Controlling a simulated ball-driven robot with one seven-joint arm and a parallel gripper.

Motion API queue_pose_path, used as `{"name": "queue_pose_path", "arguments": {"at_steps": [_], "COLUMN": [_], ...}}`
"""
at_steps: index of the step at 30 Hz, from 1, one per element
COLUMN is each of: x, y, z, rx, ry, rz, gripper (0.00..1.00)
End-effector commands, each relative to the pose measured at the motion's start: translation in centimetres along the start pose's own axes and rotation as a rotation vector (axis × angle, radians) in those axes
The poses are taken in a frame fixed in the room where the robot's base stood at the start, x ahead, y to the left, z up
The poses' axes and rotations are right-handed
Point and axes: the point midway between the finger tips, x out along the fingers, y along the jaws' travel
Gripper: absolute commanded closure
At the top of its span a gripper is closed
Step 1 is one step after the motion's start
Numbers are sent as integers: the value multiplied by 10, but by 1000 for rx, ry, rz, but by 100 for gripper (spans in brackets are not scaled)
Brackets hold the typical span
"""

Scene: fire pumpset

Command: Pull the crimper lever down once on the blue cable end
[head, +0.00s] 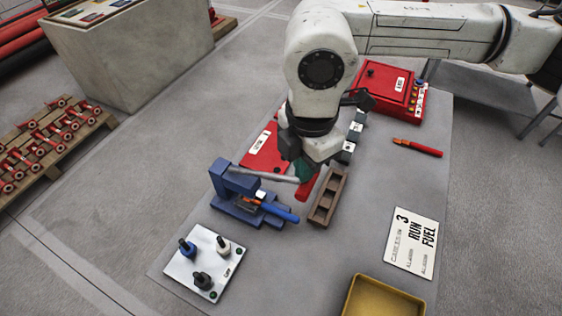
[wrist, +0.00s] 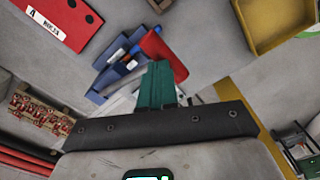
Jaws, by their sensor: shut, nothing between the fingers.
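The blue crimper (head: 236,197) stands at the left of the grey table and also shows in the wrist view (wrist: 116,66). Its grey lever (head: 262,175) reaches out to the right and ends in a red grip (head: 308,187). The blue cable (head: 281,213) lies at the crimper, its orange and white end (head: 260,195) by the jaw under the lever. My gripper (head: 300,172), with green fingers, is shut and empty at the red grip. In the wrist view the fingertips (wrist: 158,66) overlap the red grip (wrist: 163,54); whether they touch it is unclear.
A brown slotted tray (head: 338,184) stands just right of the grip. A white plate with knobs (head: 187,268) lies in front of the crimper. A red panel (head: 258,158) lies behind it. A yellow tray (head: 354,300) and a sign (head: 398,254) are at the front right.

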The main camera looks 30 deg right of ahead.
Motion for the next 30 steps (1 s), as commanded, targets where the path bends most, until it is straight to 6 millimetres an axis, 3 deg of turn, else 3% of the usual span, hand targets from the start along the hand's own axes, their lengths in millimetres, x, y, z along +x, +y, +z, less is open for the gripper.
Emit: {"name": "queue_pose_path", "arguments": {"at_steps": [10, 24, 30], "x": [1, 28, 28], "y": [-1, -9, -10], "z": [1, 6, 6], "rx": [1, 1, 1], "ry": [-2, -2, -2], "rz": [-2, -2, -2], "gripper": [100, 100, 100]}}
